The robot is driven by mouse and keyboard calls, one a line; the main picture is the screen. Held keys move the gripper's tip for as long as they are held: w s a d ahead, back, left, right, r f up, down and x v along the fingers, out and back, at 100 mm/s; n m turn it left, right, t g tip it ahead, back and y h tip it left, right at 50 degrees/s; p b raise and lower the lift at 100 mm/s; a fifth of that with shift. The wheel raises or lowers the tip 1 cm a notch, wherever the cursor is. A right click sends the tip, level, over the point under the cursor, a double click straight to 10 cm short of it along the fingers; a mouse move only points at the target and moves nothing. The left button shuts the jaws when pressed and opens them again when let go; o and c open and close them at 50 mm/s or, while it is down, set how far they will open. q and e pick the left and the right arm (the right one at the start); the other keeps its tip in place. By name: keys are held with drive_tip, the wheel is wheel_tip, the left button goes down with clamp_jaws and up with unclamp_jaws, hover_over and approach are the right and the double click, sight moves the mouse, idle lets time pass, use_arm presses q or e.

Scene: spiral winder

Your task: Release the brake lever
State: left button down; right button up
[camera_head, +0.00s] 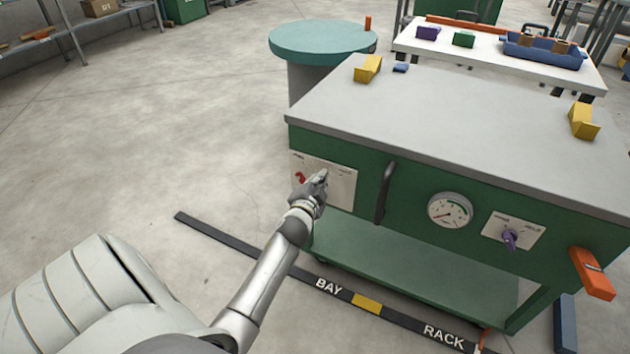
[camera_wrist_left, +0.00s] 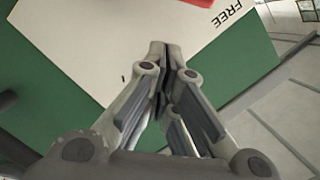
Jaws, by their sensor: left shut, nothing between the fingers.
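The machine's green front carries a white plate (camera_head: 343,186) at its left end. A red part (camera_head: 299,177) on that plate, seemingly the brake lever, is partly visible left of my left gripper (camera_head: 322,178). In the left wrist view the plate (camera_wrist_left: 95,50) fills the upper left, with a red edge (camera_wrist_left: 200,2) at the top and the word FREE beside it. My left gripper (camera_wrist_left: 163,48) is shut and empty in front of the plate, beside the red part. I cannot tell whether its tips touch the plate. My right gripper is out of view.
Right of the plate are a black handle (camera_head: 385,192), a round gauge (camera_head: 450,211), a purple knob (camera_head: 510,239) and an orange-red block-like part (camera_head: 592,273). Yellow blocks lie on the grey top (camera_head: 450,110). Open floor (camera_head: 180,140) lies to the left.

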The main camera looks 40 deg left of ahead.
use_arm(q)
drive_tip(key=p+v, duration=0.1)
drive_tip(key=v, duration=0.9)
drive_tip(key=shift+d, duration=0.2)
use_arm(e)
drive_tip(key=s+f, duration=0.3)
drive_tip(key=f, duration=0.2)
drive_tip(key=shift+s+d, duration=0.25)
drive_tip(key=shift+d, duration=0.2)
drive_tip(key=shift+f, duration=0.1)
